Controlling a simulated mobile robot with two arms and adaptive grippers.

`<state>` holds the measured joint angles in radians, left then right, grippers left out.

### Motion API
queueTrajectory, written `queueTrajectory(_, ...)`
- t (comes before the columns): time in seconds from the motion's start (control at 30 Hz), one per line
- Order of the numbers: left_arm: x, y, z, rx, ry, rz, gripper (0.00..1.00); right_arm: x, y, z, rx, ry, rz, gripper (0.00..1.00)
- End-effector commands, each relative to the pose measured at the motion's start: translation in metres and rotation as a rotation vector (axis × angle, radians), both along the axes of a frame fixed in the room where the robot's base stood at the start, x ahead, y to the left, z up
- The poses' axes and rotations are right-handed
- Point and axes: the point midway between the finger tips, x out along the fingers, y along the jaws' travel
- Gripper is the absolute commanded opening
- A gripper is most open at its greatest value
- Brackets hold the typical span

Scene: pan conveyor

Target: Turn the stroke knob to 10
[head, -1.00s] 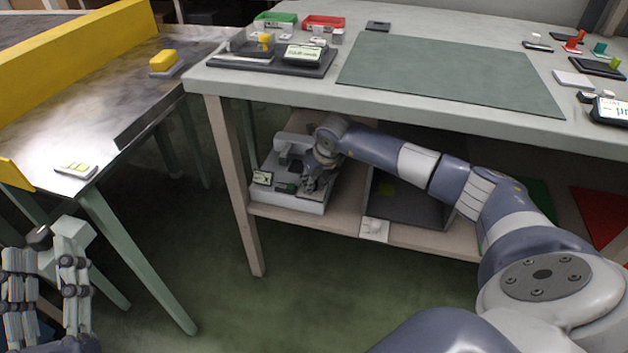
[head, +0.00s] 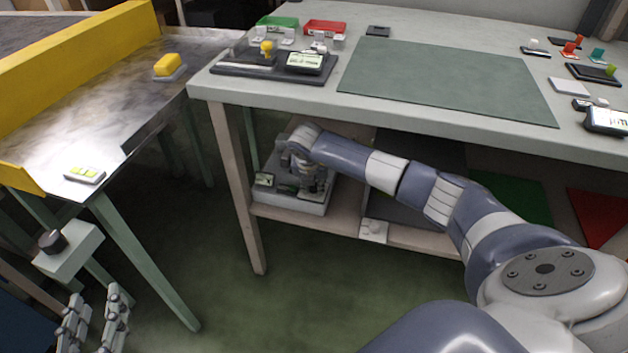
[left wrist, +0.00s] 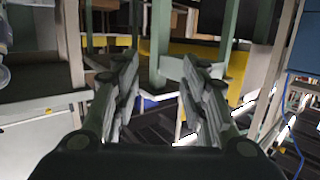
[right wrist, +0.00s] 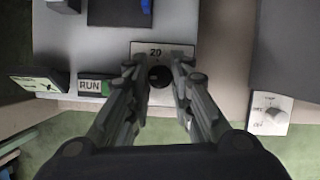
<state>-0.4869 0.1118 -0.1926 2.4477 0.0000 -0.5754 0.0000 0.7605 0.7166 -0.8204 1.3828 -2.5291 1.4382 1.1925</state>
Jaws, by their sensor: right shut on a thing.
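The stroke knob (right wrist: 160,77) is a small dark round knob on the machine, below a pale plate marked 20 (right wrist: 155,52) in the right wrist view. My right gripper (right wrist: 163,72) is shut on the knob, with a finger on each side. Where the knob points is hidden or too dark to tell. In the head view the machine (head: 290,207) stands on the lower shelf, and my right gripper (head: 313,194) reaches down at its front, covering the knob. My left gripper (head: 95,312) is open and empty at the lower left; it also shows in the left wrist view (left wrist: 158,68).
A green RUN label (right wrist: 92,86) and a small display (right wrist: 40,84) are left of the knob. A white switch box (right wrist: 270,110) is on the right. The tabletop (head: 450,130) lies above the shelf and arm. A table leg (head: 240,190) stands left of the machine.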

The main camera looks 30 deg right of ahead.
Motion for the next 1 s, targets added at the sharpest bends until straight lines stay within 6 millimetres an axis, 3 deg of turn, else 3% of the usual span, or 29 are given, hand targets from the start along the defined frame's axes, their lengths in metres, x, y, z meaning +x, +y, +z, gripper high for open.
queueTrajectory(0.5, -0.009, 0.006, -0.023, 0.030, 0.122, 0.008, 0.40, 0.002, 0.002, 0.000, 0.001, 0.000, -0.331, 0.00)
queueTrajectory(1.0, -0.010, 0.006, -0.026, 0.033, 0.134, 0.009, 0.40, 0.002, 0.002, 0.000, 0.001, 0.000, -0.388, 0.00)
